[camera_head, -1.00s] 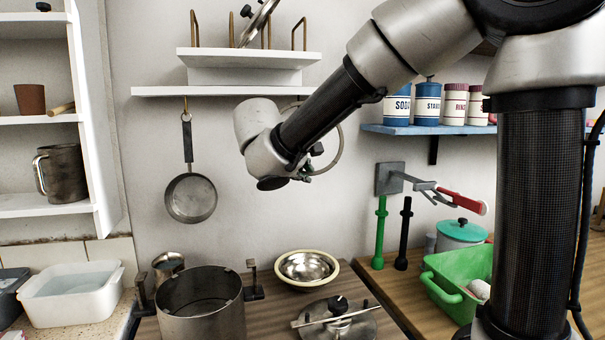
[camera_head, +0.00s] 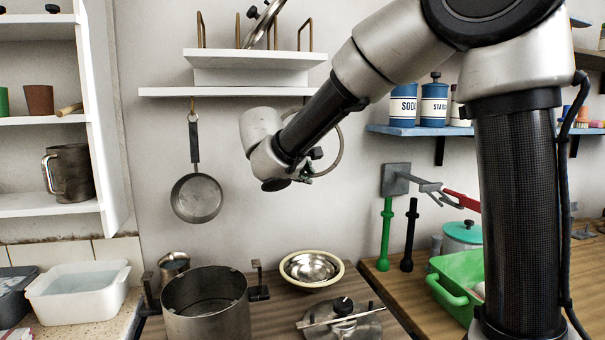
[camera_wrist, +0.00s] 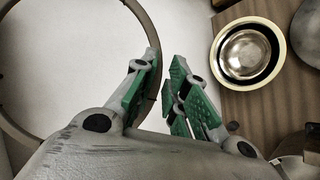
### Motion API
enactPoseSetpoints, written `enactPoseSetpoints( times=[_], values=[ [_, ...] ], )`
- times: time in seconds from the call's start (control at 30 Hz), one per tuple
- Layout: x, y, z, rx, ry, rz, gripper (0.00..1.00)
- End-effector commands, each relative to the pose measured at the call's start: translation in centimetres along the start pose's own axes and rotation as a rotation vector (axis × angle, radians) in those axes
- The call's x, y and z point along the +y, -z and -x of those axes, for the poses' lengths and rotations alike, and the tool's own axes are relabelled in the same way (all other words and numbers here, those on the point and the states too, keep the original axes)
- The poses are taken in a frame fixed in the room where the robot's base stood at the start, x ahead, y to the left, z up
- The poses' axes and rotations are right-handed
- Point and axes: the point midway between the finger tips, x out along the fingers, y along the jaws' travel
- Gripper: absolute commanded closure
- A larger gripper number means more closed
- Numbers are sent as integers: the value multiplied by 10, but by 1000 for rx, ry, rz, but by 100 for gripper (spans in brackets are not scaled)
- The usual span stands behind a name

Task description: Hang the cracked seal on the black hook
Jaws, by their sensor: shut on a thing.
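The cracked seal (camera_wrist: 146,20) is a large, thin grey-brown ring. In the wrist view it curves up and left from between the green-padded fingers of my gripper (camera_wrist: 165,62), which is shut on its edge. In the head view the seal (camera_head: 340,150) shows as a thin arc right of my wrist, partly hidden by my arm. My gripper (camera_head: 303,176) is small there, in front of the wall, below the white shelf and right of the hanging pan. I cannot make out the black hook for sure; my arm covers part of the shelf's underside. No crack is discernible.
A pan (camera_head: 197,198) hangs under the white shelf (camera_head: 240,91). Below stand a steel pot (camera_head: 207,315), a cream-rimmed bowl (camera_head: 311,268) and a lid (camera_head: 343,325). The wall around my gripper is bare.

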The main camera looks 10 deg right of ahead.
Motion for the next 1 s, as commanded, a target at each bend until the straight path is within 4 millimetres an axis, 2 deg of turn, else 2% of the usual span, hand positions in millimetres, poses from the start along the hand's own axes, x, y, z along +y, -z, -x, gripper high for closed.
enactPoseSetpoints(
  times=[0.47,0.5,0.6,0.83,0.9,1.0],
  values=[
    [-1,0,0,0,1,1,100],
    [-1,0,0,0,1,1,78],
    [-1,0,0,0,1,1,60],
    [-1,0,0,0,1,1,60],
    [-1,0,0,0,1,1,48],
    [0,0,0,0,1,0,33]
  ],
)
